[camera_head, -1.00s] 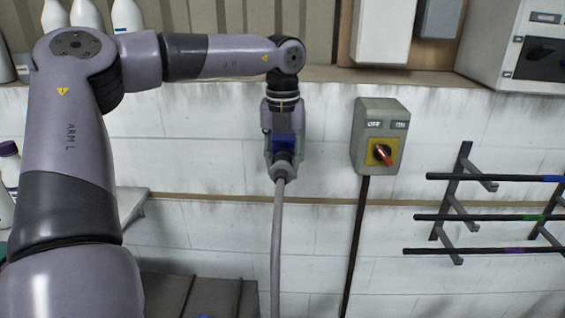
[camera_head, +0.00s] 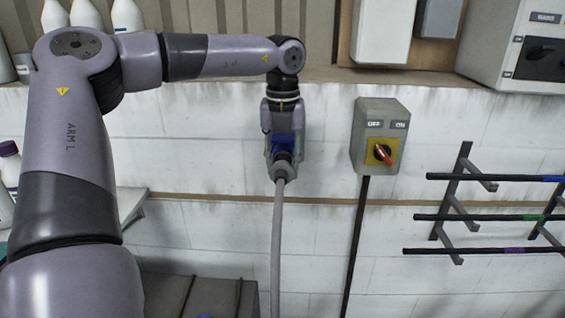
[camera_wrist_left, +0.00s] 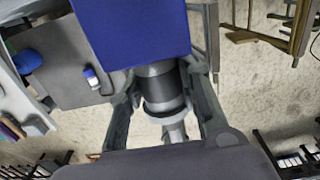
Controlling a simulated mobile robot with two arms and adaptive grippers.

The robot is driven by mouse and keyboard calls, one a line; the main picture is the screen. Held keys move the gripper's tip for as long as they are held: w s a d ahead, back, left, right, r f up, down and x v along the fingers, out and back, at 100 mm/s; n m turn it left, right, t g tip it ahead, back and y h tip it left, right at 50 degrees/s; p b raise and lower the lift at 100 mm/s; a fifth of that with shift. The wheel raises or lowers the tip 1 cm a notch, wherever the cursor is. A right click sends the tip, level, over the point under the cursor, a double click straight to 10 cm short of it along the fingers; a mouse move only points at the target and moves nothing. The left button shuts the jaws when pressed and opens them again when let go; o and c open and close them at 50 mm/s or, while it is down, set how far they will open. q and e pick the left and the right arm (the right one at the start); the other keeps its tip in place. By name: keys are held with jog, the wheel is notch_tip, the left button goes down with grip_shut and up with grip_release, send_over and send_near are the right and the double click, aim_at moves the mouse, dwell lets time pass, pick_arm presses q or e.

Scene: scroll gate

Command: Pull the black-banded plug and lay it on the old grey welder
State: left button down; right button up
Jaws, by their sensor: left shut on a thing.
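The plug (camera_head: 283,157) is in my left gripper (camera_head: 283,152), in front of the white block wall. It has a black band and a pale grey end, with a grey cable (camera_head: 277,240) hanging straight down. In the left wrist view the black-banded plug (camera_wrist_left: 161,88) sits between the two fingers of my left gripper (camera_wrist_left: 165,105), below a large blue block (camera_wrist_left: 135,35). I cannot tell whether plug and block are joined. A dark grey-brown box (camera_head: 235,295) at the lower edge may be the welder; I cannot tell. My right gripper is not in view.
A grey OFF/ON switch box (camera_head: 370,148) with a red handle on yellow is right of my gripper. A rod rack (camera_head: 455,217) juts out at the right. White bottles (camera_head: 87,14) stand on the ledge at upper left. The wall between cable and switch conduit is clear.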

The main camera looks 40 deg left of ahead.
aim_at(280, 173)
pick_arm(q)
jog(key=shift+s+d+f, duration=0.15)
dwell(0.7)
jog(key=shift+s+d+r+b, duration=0.2)
jog(key=shift+s+d+b, duration=0.05)
jog(key=shift+s+b, duration=0.05)
jog(key=shift+s+d+f+b, duration=0.1)
jog(key=shift+s+d+b, duration=0.15)
jog(key=shift+b, duration=0.2)
jog(key=shift+s+d+b, duration=0.95)
jog(key=shift+s+d, duration=0.1)
jog(key=shift+s, duration=0.25)
jog(key=shift+a, duration=0.1)
